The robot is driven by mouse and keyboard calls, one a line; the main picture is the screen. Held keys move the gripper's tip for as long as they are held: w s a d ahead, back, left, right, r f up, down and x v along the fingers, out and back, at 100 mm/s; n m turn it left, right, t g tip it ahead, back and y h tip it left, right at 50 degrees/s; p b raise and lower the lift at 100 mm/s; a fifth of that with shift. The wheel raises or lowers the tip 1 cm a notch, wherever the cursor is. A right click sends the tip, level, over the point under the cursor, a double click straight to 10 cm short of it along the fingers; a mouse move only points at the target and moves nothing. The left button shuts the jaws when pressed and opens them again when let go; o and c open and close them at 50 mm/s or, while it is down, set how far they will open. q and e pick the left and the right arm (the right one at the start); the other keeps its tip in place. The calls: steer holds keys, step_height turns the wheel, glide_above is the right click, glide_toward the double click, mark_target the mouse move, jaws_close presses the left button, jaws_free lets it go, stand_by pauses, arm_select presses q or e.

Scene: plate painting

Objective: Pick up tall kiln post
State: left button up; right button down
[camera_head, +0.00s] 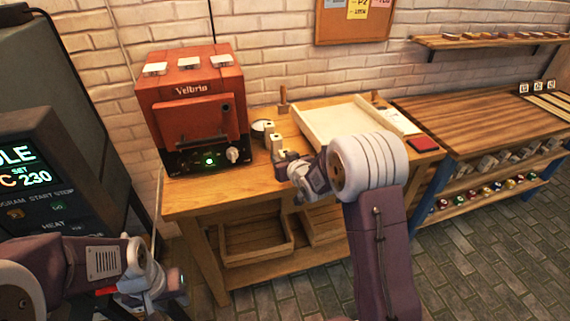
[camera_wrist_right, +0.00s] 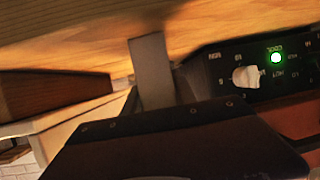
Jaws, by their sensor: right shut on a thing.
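A pale grey post, which looks like the tall kiln post (camera_head: 277,144), stands upright at the front of the wooden workbench, right of the red kiln. My right gripper (camera_head: 284,163) is at it and shut on it. In the right wrist view the post (camera_wrist_right: 152,68) shows as a grey bar rising from behind the dark gripper body, against the wood. The gripper body hides its near end and the fingertips. A shorter pale post (camera_head: 268,129) stands just behind it. My left gripper (camera_head: 168,290) is low at the left, away from the bench; its jaws are unclear.
The red kiln (camera_head: 191,105) stands left of the posts, with a lit green lamp. A round dark-rimmed container (camera_head: 261,126) is close behind the posts. A shallow wooden tray (camera_head: 310,129) lies to the right, and a red pad (camera_head: 422,143) farther right.

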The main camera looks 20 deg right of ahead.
steer(key=shift+r, duration=0.1)
step_height(320, 180, up, 10)
steer(key=p, duration=0.2)
stand_by(0.3)
